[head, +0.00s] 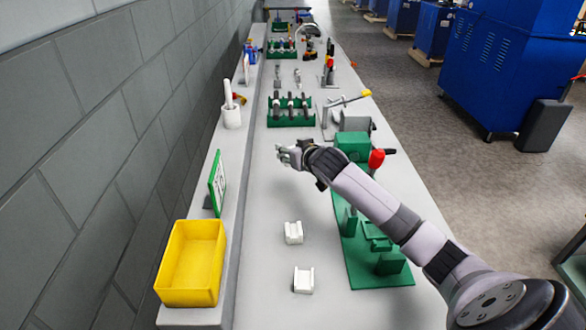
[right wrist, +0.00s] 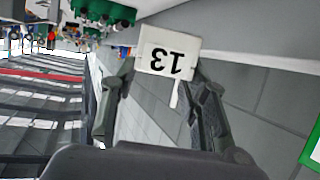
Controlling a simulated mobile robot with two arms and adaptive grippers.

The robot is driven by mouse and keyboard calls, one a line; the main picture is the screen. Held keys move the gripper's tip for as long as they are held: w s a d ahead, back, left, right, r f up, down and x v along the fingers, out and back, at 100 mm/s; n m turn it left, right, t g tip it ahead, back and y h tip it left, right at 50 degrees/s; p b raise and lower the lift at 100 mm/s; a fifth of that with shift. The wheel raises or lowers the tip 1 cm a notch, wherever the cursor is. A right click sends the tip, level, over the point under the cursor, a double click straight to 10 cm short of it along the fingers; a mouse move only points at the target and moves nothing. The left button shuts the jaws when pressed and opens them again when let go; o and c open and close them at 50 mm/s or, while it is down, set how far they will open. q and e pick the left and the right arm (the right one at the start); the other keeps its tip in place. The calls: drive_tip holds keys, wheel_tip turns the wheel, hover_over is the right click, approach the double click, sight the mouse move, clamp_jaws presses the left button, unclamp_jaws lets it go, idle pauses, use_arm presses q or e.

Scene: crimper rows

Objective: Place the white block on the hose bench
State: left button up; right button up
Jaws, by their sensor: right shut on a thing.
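My right gripper (head: 287,156) reaches in from the right over the bench (head: 262,215). In the right wrist view my right gripper (right wrist: 160,85) is shut on a white block (right wrist: 165,50) with an upside-down number 13 on its face. In the head view the held block is small and hard to make out at the fingers. Two other white blocks stand apart on the near bench top, one (head: 293,233) farther and one (head: 303,280) nearer. My left gripper is not in view.
A green fixture (head: 365,275) stands at the bench's right side under my arm. A yellow bin (head: 190,262), a green-framed sign (head: 217,182) and a white cup (head: 232,117) line the left ledge. A green rack (head: 290,120) of tools stands beyond the gripper.

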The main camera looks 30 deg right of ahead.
wheel_tip(320, 180, down, 13)
drive_tip(key=shift+r, duration=0.1)
idle(0.3)
drive_tip(key=o, duration=1.2)
drive_tip(key=shift+s, duration=0.35)
drive_tip(key=v, duration=1.1)
drive_tip(key=shift+s+a+r, duration=0.1)
drive_tip(key=shift+s+r, duration=0.05)
